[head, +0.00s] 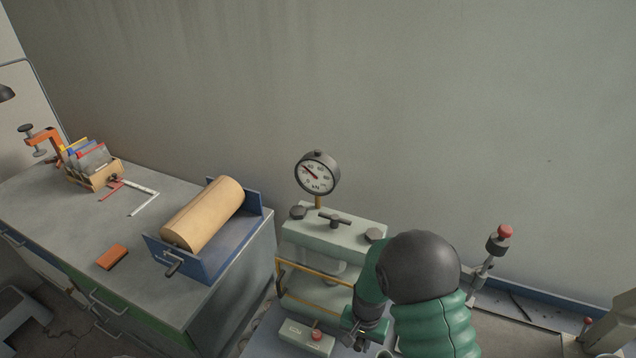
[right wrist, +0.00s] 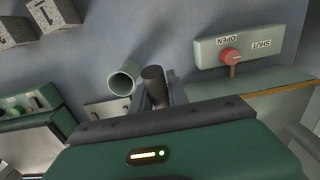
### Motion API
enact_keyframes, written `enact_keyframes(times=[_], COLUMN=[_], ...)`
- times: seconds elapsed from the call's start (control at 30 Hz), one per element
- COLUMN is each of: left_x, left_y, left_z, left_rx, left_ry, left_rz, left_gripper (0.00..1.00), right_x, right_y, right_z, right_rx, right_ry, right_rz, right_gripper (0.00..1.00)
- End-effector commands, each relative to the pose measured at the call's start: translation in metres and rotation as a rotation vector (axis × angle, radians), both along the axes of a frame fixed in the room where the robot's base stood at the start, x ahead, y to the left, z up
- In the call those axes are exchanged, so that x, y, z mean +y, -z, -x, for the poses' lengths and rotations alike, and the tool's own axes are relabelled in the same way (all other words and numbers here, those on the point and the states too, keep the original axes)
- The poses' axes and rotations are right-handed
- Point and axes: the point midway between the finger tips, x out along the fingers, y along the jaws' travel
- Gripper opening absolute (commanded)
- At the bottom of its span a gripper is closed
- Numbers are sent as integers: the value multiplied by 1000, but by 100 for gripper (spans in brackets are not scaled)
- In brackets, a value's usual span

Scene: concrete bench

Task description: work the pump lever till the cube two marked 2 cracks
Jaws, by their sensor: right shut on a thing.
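My right gripper (head: 360,342) is low in front of the pale green press (head: 333,236). In the right wrist view its fingers (right wrist: 158,92) are shut on a dark round rod (right wrist: 153,82), which looks like the grip of the pump lever. A dial gauge (head: 317,172) marked kN stands on the press, its needle towards the upper left. Two grey cubes (right wrist: 55,12) show in the right wrist view; one is marked 1, and the other's mark is unclear. I cannot make out a cube marked 2; my arm hides part of the press. My left gripper is out of view.
A valve box (right wrist: 250,50) marked OPEN and SHUT carries a red knob (right wrist: 231,56). An open pale green tube (right wrist: 124,78) is beside my fingers. An orange guard bar (head: 315,271) crosses the press front. A red-topped post (head: 500,238) stands right. The left bench holds a roll (head: 203,213).

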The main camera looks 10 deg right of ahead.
Motion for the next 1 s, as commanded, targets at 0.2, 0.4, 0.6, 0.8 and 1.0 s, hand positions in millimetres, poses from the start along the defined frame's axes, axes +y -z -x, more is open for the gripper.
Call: enact_keyframes(times=[0.2, 0.4, 0.6, 0.8, 1.0], left_x=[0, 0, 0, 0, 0], left_y=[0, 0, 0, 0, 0], left_z=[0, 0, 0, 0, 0], left_rx=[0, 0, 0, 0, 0], left_ry=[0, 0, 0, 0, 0], left_rz=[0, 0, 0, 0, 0], left_gripper=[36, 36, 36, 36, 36], right_x=[4, 6, 7, 7, 6], right_y=[22, 42, 58, 59, 50], right_z=[6, 8, 9, 8, 7], right_rx=[5, 4, 2, 0, -2], right_ry=[0, 0, -1, -1, 0], right_rz=[-1, -2, 0, -1, -1], right_gripper=[0, 0, 0, 0, 0])
